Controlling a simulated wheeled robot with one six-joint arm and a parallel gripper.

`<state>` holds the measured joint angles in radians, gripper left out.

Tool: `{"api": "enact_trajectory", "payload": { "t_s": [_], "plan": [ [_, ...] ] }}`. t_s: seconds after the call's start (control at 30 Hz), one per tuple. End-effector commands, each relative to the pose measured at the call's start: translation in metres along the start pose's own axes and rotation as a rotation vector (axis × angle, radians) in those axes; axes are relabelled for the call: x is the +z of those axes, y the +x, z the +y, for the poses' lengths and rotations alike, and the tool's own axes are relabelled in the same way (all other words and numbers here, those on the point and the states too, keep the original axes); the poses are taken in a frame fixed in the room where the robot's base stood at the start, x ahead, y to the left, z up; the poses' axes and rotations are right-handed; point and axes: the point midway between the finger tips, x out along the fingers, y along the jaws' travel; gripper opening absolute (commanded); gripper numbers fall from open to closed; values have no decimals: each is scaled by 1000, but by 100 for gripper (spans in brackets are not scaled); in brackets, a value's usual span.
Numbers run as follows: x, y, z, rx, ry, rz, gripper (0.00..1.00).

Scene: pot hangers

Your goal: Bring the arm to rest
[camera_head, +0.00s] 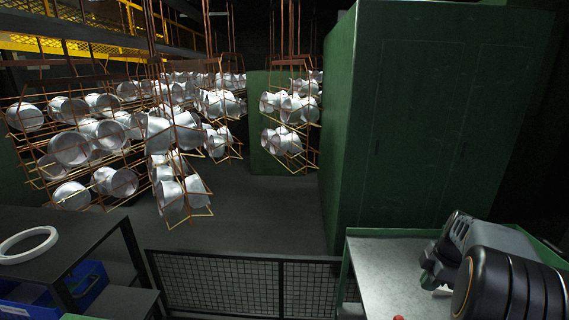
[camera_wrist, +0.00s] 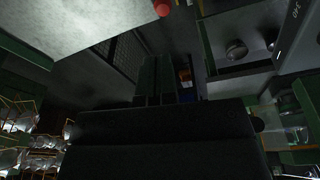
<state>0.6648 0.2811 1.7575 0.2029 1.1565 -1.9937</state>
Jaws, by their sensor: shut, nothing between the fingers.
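My arm (camera_head: 488,265) is folded over the right side of the grey-topped green table in the head view. Its black and grey links cover part of the tabletop, and my gripper cannot be made out there. In the wrist view my gripper (camera_wrist: 167,62) shows as dark fingers close together beyond a wide black body. It is shut, with nothing seen between the fingers.
The green-edged table (camera_head: 385,270) bears a small red knob (camera_head: 398,318). Metal pots hang on wire racks (camera_head: 185,150) at the left and middle. A green cabinet (camera_head: 430,110) stands at right. A white ring (camera_head: 28,245) lies on a dark table.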

Motion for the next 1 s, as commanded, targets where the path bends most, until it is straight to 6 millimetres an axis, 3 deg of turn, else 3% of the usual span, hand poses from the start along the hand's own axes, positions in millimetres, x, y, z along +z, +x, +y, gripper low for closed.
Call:
{"api": "enact_trajectory", "payload": {
  "t_s": [0.17, 0.27, 0.53, 0.67, 0.8, 1.0],
  "plan": [
    [3, 17, -17, -16, 482, -32, 0],
    [-12, 18, -34, 6, 764, -63, 0],
    [-94, 8, -99, 177, 1342, -70, 0],
    [-134, 4, -137, 258, 1433, -7, 0],
    [-162, 0, -166, 302, 1348, 54, 0],
    [-188, -13, -184, 331, 1224, 129, 0]
  ]
}}
